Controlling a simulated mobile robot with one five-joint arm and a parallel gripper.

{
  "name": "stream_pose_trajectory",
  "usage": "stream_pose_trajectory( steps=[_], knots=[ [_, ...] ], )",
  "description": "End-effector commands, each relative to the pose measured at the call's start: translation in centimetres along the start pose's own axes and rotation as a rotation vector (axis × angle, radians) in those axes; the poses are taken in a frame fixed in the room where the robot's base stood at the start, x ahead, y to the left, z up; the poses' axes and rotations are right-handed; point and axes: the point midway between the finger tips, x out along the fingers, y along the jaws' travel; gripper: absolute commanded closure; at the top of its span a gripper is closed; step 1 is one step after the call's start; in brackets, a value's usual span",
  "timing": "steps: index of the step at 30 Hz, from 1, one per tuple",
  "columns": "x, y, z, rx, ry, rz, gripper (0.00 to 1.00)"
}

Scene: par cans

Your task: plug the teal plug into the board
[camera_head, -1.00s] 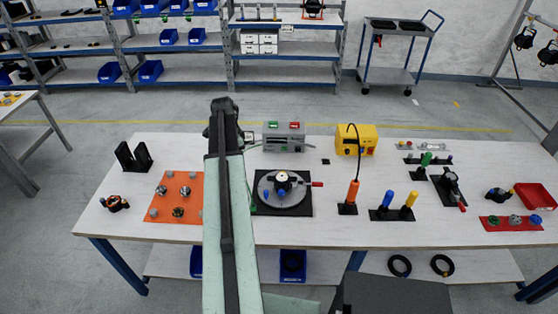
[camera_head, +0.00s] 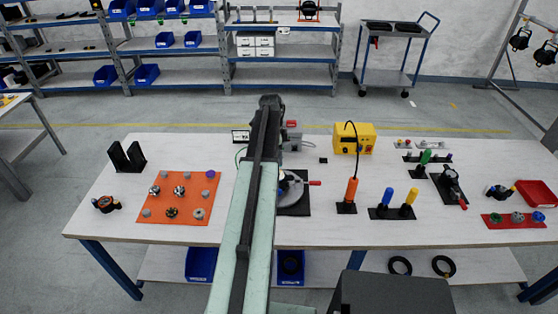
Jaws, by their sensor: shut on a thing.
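My arm rises through the middle of the view and reaches over the table. My gripper (camera_head: 291,137) shows only as dark parts beside the arm's far end. It is shut, and its fingertips and the teal plug in it are hidden. A thin green cord (camera_head: 238,155) curves out left of the arm. The board appears to be the grey box (camera_head: 304,139) at the back of the table, with a red part on top. My arm and gripper cover most of it. I cannot tell whether the plug touches it.
A round dial fixture (camera_head: 298,203) on a black plate lies partly behind my arm. A yellow box (camera_head: 354,140) with a black cable to an orange handle (camera_head: 351,190) stands to the right. An orange mat (camera_head: 180,219) with several knobs lies left. Bare table shows left of the arm.

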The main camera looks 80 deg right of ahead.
Motion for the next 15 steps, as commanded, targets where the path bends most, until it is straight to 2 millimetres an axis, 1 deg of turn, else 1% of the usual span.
stream_pose_trajectory(
  steps=[12,15],
  knots=[
    [4.4,0.0,0.5,-0.002,0.0,-0.001,1.0],
    [5.2,-0.1,0.6,-0.002,0.0,-0.001,1.0]
  ],
)
